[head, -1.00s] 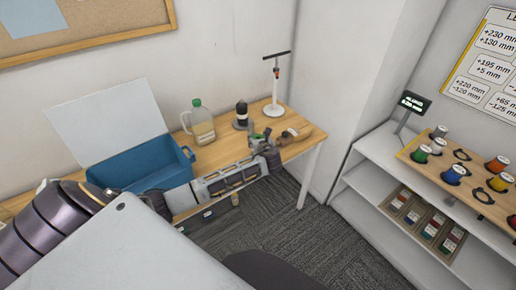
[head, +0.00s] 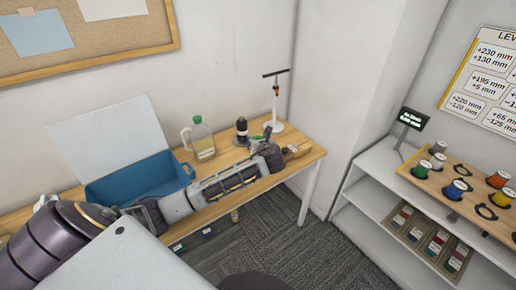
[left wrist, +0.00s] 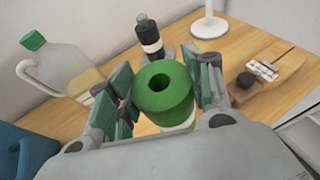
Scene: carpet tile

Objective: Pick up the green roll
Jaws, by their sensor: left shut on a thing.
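The green roll (left wrist: 176,82) has a round hole in its top and a pale band low on its side. In the left wrist view it sits between the two fingers of my left gripper (left wrist: 162,95), with a finger against each side. My left gripper (head: 270,147) is shut on it above the right part of the wooden table. In the head view the roll is mostly hidden by the gripper, and I cannot tell its height above the table. My right gripper is not in view.
A jug with a green cap (head: 203,143), a dark bottle (head: 242,131) and a white stand (head: 274,125) are behind the gripper. A blue bin (head: 110,190) stands left. A wooden block (left wrist: 272,78) lies right. A shelf with several spools (head: 420,168) is farther right.

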